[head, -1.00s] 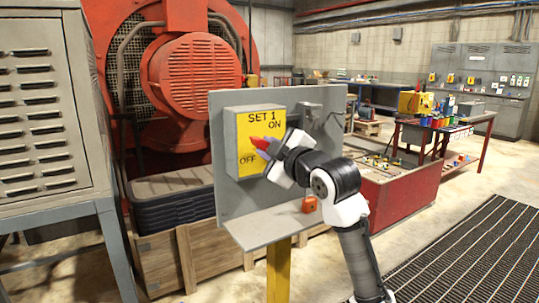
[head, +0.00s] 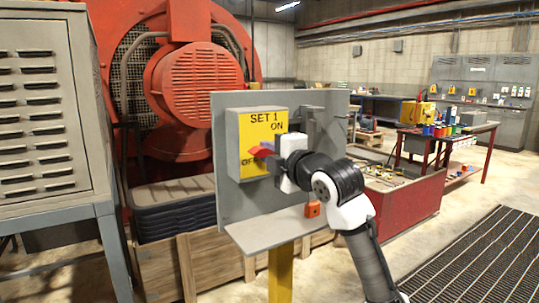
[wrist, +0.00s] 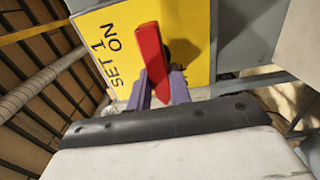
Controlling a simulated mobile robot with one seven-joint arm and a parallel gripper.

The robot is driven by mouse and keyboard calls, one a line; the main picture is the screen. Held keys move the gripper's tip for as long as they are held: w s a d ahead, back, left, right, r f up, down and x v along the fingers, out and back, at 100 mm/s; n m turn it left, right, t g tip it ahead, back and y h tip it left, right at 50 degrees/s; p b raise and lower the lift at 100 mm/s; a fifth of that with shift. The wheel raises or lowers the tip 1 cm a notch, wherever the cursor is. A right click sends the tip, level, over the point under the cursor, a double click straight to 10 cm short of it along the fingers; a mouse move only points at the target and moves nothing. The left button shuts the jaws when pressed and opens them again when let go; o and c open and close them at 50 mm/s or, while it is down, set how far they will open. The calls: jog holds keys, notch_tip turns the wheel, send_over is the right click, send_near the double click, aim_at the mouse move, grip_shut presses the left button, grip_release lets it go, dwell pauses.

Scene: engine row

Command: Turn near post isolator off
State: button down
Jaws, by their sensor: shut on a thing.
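The isolator is a grey box with a yellow face (head: 250,126) marked SET 1, ON and OFF, fixed to a grey panel on a yellow post. Its red handle (head: 262,150) shows at the middle of the face, between the ON and OFF marks. My gripper (head: 270,156) reaches it from the right and is shut on it, partly hiding the OFF mark. In the wrist view the red handle (wrist: 152,62) stands between the purple fingers (wrist: 160,90), with the yellow face (wrist: 112,40) behind it. The handle's exact angle is hard to tell.
The grey panel (head: 228,200) has a shelf below with an orange padlock (head: 312,209) on it. A grey bracket (head: 312,118) juts out right of the box. A louvred grey cabinet (head: 45,110) stands left. The floor at right is open, with a dark grating (head: 480,262).

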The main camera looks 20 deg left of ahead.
dwell(0.4)
jog(key=c, duration=1.3)
grip_release()
jog(key=b+v, duration=0.2)
jog(key=v, duration=1.2)
jog(key=shift+a, duration=0.1)
jog(key=shift+a, duration=0.1)
